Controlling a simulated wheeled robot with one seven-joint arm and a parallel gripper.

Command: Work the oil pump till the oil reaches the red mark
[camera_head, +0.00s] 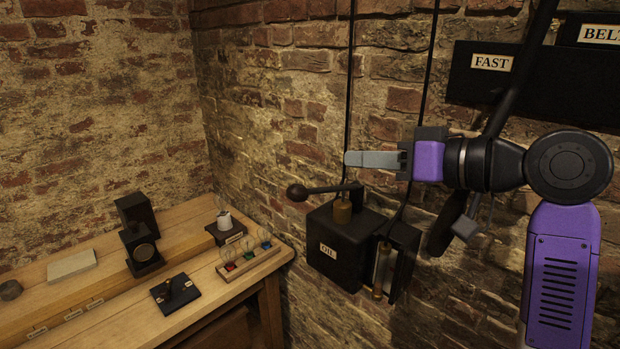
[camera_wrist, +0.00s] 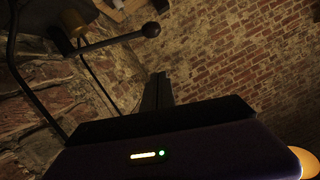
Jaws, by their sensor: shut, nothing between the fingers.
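The black oil pump box (camera_head: 335,262) with an OIL label is fixed to the brick wall. The lever and knob also show at the top of the wrist view (camera_wrist: 150,30). Right of the box is a sight glass (camera_head: 382,268) in a black frame with brass fittings; the oil level and red mark are too small to tell. My gripper (camera_head: 348,159) is shut and empty, pointing left, above the lever and apart from it.
Black pipes run up the wall behind my gripper. A FAST sign board (camera_head: 490,75) is at upper right.

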